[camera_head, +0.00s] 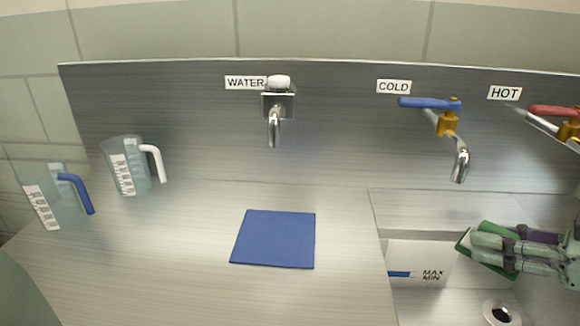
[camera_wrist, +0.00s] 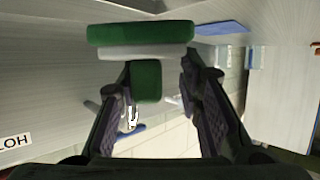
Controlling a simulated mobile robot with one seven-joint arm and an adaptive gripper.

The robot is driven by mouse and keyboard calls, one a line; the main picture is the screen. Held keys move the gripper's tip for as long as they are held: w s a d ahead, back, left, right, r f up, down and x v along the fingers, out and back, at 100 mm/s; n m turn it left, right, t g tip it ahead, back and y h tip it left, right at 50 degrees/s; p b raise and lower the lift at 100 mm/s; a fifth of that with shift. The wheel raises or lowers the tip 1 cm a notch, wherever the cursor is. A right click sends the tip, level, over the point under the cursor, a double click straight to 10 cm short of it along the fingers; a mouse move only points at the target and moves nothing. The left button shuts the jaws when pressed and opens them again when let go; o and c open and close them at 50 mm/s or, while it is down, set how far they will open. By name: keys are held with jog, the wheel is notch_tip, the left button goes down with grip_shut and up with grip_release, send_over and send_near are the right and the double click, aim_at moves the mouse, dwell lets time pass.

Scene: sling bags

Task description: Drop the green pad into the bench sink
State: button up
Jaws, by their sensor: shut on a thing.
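The green pad (camera_head: 487,260) is held in my gripper (camera_head: 478,246) at the right of the head view, over the bench sink (camera_head: 435,308). In the wrist view the pad (camera_wrist: 140,34) has a green slab with a pale layer and a green block between my fingers (camera_wrist: 160,76). My fingers are shut on it and partly hide it in the head view. The sink basin is sunk into the bench, with a round drain (camera_head: 501,313) below my gripper. The pad appears above the basin floor; its exact height is hard to tell.
A MAX/MIN marking (camera_head: 432,275) is on the sink wall. A cold tap (camera_head: 460,162) hangs behind the sink, with a red-handled hot tap (camera_head: 560,115) at right. A blue mat (camera_head: 274,239) lies left of the sink. Two jugs (camera_head: 132,166) (camera_head: 55,198) stand far left.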

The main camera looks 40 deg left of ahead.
notch_tip(320, 180, down, 6)
jog(key=b, duration=0.3)
jog(key=shift+b, duration=0.35)
jog(key=shift+r, duration=0.1)
jog(key=o, duration=1.2)
jog(key=shift+d, duration=0.1)
jog(key=v, duration=1.1)
jog(key=shift+s+d+r, duration=0.1)
jog(key=shift+s+d, duration=0.05)
jog(key=shift+d, duration=0.2)
